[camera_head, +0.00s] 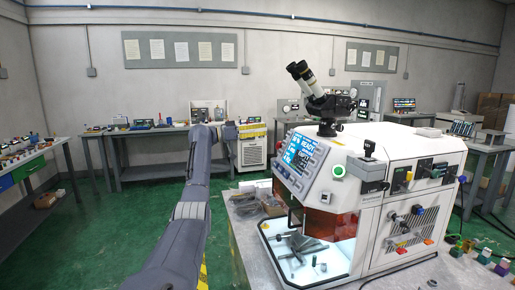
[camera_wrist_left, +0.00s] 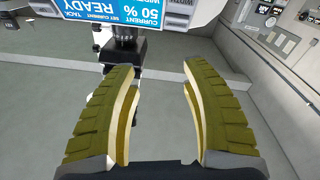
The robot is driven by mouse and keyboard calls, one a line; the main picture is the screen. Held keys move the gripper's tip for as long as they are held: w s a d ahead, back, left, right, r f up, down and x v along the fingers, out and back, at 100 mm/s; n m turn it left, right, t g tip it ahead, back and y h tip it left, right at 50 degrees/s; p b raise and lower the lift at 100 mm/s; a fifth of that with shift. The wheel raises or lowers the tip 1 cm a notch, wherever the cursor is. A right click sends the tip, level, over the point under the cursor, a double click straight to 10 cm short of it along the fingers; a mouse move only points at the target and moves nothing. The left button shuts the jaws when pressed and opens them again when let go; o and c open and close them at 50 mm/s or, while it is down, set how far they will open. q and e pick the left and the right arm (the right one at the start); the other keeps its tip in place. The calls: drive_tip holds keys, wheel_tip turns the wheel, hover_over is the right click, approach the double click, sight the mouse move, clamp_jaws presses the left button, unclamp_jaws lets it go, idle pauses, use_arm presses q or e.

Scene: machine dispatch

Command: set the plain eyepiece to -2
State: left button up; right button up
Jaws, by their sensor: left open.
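The microscope (camera_head: 325,105) stands on top of the white machine, its twin tubes tilted up to the left. Two black eyepieces (camera_head: 298,70) cap the tubes. I cannot tell which is plain, and no scale is readable. My left gripper (camera_head: 253,131) is open and empty, left of the microscope, below eyepiece height in the picture and apart from it. In the left wrist view its olive ribbed fingers (camera_wrist_left: 160,115) stand wide apart. A dark part of the microscope (camera_wrist_left: 122,52) shows beyond them, partly cut off at the top. My right gripper is not in view.
The white machine (camera_head: 400,160) has a blue screen (camera_head: 300,150) reading READY, also upside down in the left wrist view (camera_wrist_left: 115,12). Knobs and switches cover its right side. Parts lie on the grey bench (camera_head: 245,235). The air left of the eyepieces is clear.

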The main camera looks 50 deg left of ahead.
use_arm(q)
wheel_tip(320, 180, down, 7)
drive_tip(key=n+g+y, duration=0.1)
drive_tip(key=shift+w+a+n, duration=0.3)
drive_tip(key=shift+w, duration=0.15)
drive_tip(key=shift+f, duration=0.1)
